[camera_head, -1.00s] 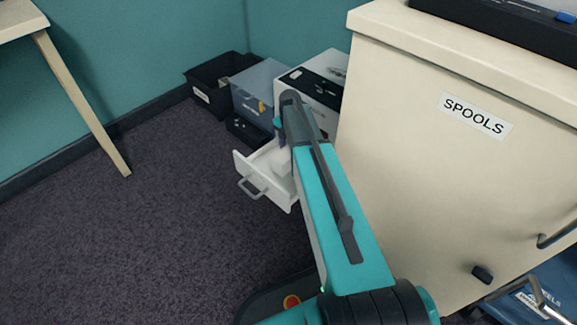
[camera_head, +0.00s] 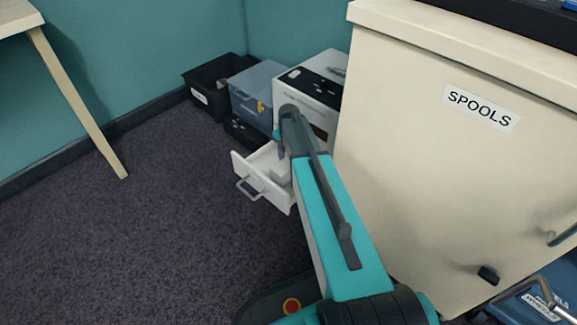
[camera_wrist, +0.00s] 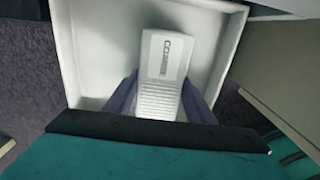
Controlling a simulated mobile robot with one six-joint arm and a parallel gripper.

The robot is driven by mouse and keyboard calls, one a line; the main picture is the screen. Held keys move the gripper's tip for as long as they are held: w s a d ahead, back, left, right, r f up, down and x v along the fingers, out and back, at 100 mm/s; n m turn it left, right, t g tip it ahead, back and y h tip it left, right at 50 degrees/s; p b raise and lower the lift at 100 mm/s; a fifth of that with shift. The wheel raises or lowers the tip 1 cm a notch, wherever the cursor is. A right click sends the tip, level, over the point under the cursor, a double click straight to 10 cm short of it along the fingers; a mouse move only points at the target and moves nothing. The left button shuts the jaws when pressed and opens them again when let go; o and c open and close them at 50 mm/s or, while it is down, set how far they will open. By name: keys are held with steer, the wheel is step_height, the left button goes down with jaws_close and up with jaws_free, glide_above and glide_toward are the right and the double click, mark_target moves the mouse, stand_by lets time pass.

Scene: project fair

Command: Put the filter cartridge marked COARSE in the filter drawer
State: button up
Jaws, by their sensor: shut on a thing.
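The filter drawer (camera_head: 254,181) is a white open drawer with a grey handle, pulled out from the white machine (camera_head: 312,93). In the wrist view the drawer (camera_wrist: 208,20) shows its pale floor and walls. My gripper (camera_wrist: 163,95) is shut on a white ribbed filter cartridge (camera_wrist: 160,72), with one finger on each side. In the head view my arm hides most of the gripper.
A black bin (camera_head: 207,85) and a blue-grey bin (camera_head: 252,90) stand left of the machine by the wall. A cream cabinet marked SPOOLS (camera_head: 440,150) stands close on the right of my arm. The carpet (camera_head: 130,235) on the left is clear.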

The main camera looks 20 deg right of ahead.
steer(key=shift+f, duration=0.15)
steer(key=o, duration=1.1)
steer(key=shift+f, duration=0.1)
step_height(320, 180, up, 12)
steer(key=p, duration=0.5)
steer(key=shift+r+p, duration=0.2)
steer(key=shift+p, duration=0.1)
